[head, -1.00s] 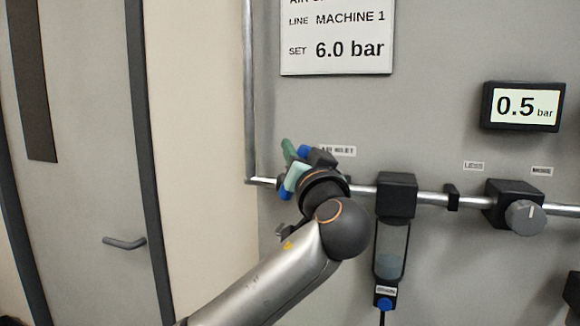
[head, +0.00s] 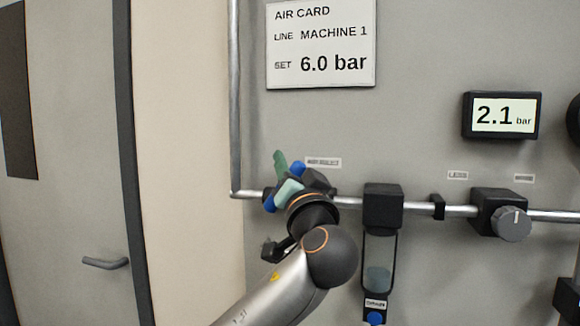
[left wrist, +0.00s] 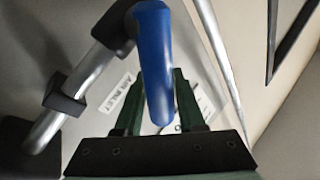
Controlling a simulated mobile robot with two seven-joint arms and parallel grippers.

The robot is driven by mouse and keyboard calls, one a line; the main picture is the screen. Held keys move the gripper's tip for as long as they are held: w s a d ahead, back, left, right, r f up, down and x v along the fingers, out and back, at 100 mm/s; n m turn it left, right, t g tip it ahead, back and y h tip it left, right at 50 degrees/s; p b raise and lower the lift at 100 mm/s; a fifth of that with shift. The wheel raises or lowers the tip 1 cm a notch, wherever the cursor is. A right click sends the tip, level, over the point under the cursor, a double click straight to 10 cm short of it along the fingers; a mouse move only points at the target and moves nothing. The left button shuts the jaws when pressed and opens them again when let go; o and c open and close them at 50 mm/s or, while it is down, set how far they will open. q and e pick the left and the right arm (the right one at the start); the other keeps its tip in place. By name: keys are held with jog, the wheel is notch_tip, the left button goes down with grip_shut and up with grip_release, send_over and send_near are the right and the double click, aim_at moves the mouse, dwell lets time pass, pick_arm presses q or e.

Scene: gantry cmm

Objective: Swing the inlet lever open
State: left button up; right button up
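The blue inlet lever (head: 269,201) is on the pipe at the left of the panel, beside a small label (head: 323,162) that reads AIR INLET in the wrist view. My left gripper (head: 285,177) is at the lever, its green fingers on either side of it. In the left wrist view the blue lever (left wrist: 154,60) runs between the two fingers (left wrist: 160,92), which look closed against its sides. My wrist hides the valve body and part of the lever in the head view. My right gripper is not in view.
A pressure display (head: 501,115) reads 2.1 bar. The air card (head: 321,43) reads SET 6.0 bar. A filter bowl (head: 380,270) hangs right of my arm, and a regulator knob (head: 511,224) is farther right. A door (head: 70,190) stands at left.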

pick_arm(q)
jog(key=o, duration=0.3)
jog(key=b+v, duration=0.3)
jog(key=v, duration=0.9)
jog(key=shift+s+b, duration=0.3)
jog(key=shift+s, duration=0.05)
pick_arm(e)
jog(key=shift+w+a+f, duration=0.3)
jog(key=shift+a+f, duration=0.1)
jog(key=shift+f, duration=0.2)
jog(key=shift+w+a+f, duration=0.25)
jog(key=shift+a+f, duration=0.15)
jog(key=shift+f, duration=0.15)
